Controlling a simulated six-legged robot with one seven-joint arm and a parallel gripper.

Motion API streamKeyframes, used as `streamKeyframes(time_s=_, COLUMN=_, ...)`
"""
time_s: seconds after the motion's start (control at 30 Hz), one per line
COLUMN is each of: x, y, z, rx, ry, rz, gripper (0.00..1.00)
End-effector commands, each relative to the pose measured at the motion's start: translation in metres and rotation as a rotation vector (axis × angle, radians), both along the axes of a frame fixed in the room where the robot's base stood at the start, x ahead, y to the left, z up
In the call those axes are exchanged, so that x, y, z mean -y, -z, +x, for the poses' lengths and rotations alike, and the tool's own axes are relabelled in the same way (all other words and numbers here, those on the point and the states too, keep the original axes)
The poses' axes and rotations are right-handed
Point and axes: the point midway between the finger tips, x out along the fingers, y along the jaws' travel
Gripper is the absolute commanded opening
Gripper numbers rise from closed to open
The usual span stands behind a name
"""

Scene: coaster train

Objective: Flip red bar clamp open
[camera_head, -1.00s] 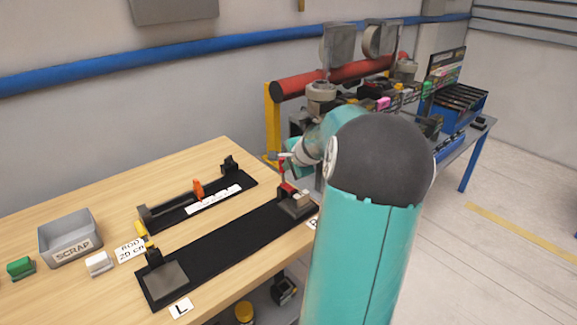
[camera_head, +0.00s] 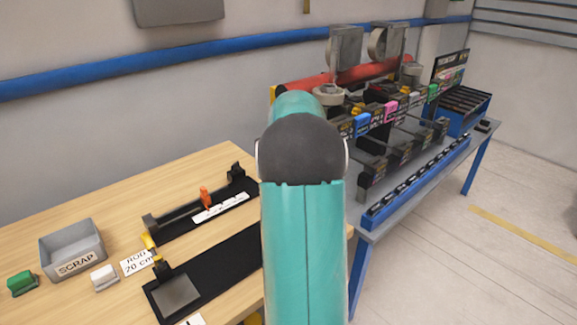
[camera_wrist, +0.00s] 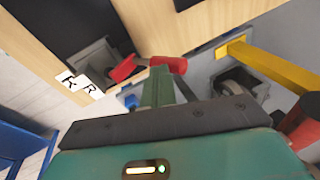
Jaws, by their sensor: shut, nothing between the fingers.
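In the wrist view, the red bar clamp shows as a red piece (camera_wrist: 123,68) beside a grey pad (camera_wrist: 93,57), and a red bar (camera_wrist: 168,65) extends across the tip of my gripper (camera_wrist: 159,73). My gripper's green fingers are shut with nothing between them. The fingertips are close to the red bar; I cannot tell if they touch it. The clamp's lower part is partly hidden. In the head view, my arm hides the clamp and gripper, while the black fixture plate (camera_head: 222,262) shows to the left.
On the wooden table (camera_head: 105,200) are a grey scrap bin (camera_head: 72,250), a green block (camera_head: 22,283), a white block (camera_head: 104,277) and a second black fixture (camera_head: 181,222) with an orange piece. A crowded grey bench (camera_head: 395,180) stands right. A yellow bar (camera_wrist: 275,66) is near my gripper.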

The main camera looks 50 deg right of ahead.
Motion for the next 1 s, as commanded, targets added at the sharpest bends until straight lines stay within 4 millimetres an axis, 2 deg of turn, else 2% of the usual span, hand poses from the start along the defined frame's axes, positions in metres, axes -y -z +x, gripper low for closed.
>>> streamKeyframes(time_s=0.43, x=0.009, y=0.016, z=0.032, rx=-0.385, ry=0.001, rz=0.084, gripper=0.00)
streamKeyframes(time_s=1.0, x=0.014, y=0.037, z=0.055, rx=-0.377, ry=0.002, rz=0.084, gripper=0.00)
